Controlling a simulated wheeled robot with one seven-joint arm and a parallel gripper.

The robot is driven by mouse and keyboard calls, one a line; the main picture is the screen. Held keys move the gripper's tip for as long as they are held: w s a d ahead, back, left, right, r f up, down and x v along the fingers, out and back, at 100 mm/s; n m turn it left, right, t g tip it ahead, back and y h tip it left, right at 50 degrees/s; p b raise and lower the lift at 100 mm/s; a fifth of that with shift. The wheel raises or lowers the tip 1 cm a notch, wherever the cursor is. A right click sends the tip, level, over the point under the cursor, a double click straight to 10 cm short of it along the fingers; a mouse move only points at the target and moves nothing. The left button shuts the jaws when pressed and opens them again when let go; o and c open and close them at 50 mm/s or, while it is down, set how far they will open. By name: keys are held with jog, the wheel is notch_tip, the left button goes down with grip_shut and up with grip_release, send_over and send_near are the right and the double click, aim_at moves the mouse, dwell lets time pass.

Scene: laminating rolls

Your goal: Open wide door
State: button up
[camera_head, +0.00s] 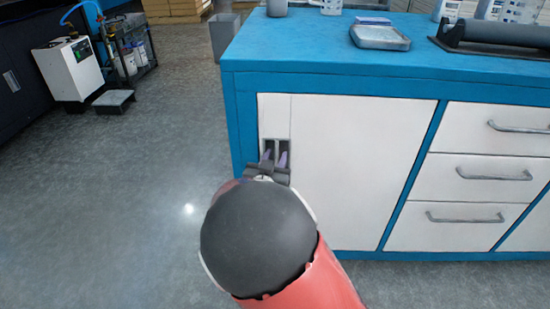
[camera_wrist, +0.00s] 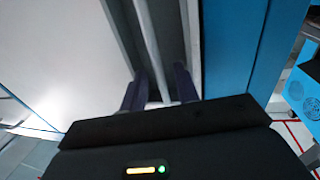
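The wide door (camera_head: 355,165) is a white panel in the blue cabinet's front, left of the drawers. It also shows in the wrist view (camera_wrist: 50,60) as the pale surface at left. At its left is a small recessed handle (camera_head: 276,143) with two dark slots and a thin upright bar between them. My gripper (camera_head: 275,160) is at this recess with its purple fingers reaching into the slots. In the wrist view the fingers (camera_wrist: 158,85) stand apart, one on each side of the pale bar (camera_wrist: 150,45), with gaps visible. The fingertips are partly hidden in the dark recess.
The blue worktop (camera_head: 300,45) overhangs the door and holds a grey tray (camera_head: 380,36) and a black roller device (camera_head: 495,38). White drawers (camera_head: 485,175) with grey handles are at right. A bin (camera_head: 224,35) stands behind.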

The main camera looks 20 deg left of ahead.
jog(key=shift+w, duration=0.1)
grip_shut()
dwell(0.4)
